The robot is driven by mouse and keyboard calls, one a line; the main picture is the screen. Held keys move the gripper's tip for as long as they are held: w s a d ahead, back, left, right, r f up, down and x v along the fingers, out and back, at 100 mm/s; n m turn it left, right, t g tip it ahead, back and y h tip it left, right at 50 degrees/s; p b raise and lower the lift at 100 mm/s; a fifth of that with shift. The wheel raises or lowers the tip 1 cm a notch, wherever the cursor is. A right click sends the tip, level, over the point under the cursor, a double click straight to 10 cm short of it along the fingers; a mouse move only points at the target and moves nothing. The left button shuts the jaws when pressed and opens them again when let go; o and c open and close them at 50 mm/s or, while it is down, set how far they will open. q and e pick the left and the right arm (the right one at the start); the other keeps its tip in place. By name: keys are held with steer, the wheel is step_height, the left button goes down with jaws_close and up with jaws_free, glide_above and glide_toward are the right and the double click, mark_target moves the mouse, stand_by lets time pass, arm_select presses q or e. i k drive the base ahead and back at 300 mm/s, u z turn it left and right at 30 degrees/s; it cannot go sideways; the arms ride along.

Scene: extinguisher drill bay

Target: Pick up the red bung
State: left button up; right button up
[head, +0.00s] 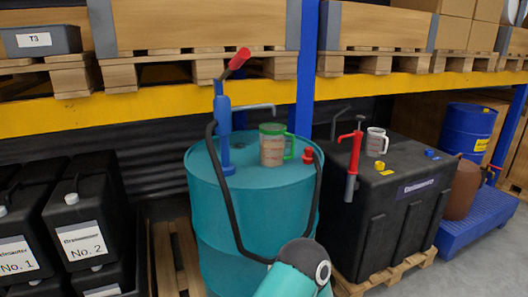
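The red bung (308,155) sits on top of the teal drum (255,225), at the right side of its lid near the rim. A measuring jug (272,146) with a green rim and handle stands just left of it on the lid. A black hose (232,210) hangs in a loop down the drum's front and rises close to the bung. Neither of my grippers is in view. Only a teal link of my arm shows at the bottom middle, in front of the drum's lower part and well below the bung.
A blue hand pump (223,135) with a red handle stands on the drum's left side, its grey spout reaching right above the jug. A black tank (390,205) with a red pump (354,160) stands to the right. Black canisters (88,225) stand left. A yellow shelf beam (150,98) crosses above.

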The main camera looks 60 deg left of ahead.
mark_target(307, 157)
steer(key=u, duration=0.35)
steer(key=i, duration=0.85)
steer(key=u, duration=0.5)
steer(key=k, duration=0.85)
steer(key=u, duration=0.2)
steer(key=i, duration=0.75)
